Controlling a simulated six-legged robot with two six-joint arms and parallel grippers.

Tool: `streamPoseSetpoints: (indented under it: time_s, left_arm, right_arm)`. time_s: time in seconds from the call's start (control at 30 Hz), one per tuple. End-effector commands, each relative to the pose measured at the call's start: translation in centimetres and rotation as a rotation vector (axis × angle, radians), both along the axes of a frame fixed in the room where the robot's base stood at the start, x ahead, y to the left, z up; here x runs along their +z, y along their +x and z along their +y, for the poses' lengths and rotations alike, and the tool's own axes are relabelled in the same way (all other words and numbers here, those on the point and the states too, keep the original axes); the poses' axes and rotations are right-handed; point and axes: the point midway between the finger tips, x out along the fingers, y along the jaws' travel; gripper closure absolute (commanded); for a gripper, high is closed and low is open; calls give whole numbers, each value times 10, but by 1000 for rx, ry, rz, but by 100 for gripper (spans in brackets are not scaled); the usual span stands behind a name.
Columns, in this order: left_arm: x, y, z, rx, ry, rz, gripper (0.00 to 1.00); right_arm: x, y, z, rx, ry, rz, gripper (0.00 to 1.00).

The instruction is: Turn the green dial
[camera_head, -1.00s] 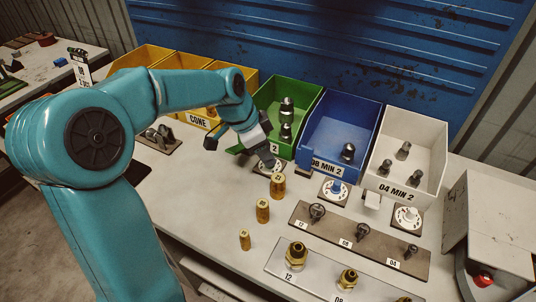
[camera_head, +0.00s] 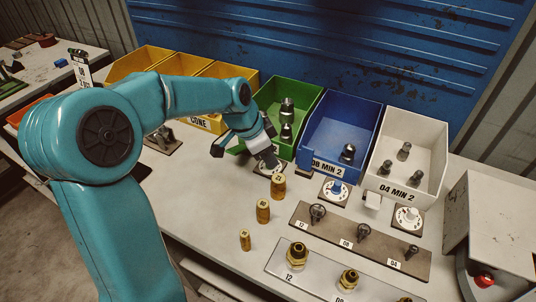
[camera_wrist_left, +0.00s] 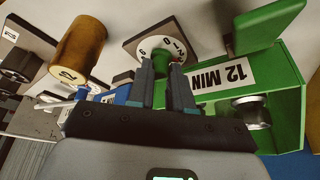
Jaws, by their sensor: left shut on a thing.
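The green dial is a white numbered disc (camera_head: 264,172) on a small plate in front of the green bin (camera_head: 262,98); it also shows in the left wrist view (camera_wrist_left: 152,44). My left gripper (camera_head: 268,161) reaches down onto it from above. In the left wrist view its two fingers (camera_wrist_left: 166,66) are close together at the middle of the disc, shut on the dial's knob. My right gripper is in neither view.
Brass cylinders (camera_head: 278,186) stand just in front of the dial. A blue bin (camera_head: 340,130) and a white bin (camera_head: 408,160) stand to the right, with a blue-knobbed dial (camera_head: 335,189) and a white dial (camera_head: 407,218) before them. Yellow bins (camera_head: 226,76) stand left.

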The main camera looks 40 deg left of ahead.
Motion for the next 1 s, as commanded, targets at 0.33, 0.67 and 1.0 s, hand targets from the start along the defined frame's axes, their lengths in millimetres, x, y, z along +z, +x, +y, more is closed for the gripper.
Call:
streamPoseSetpoints:
  time_s: [0.33, 0.67, 1.0]
  left_arm:
    - [0, 0, -2, 214, 0, -2, 100]
    - [0, 0, -3, 402, 1, -3, 100]
    - [1, 0, -3, 480, 0, -3, 100]
  right_arm:
    - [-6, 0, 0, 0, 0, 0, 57]
    - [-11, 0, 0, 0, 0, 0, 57]
    - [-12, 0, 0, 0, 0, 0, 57]
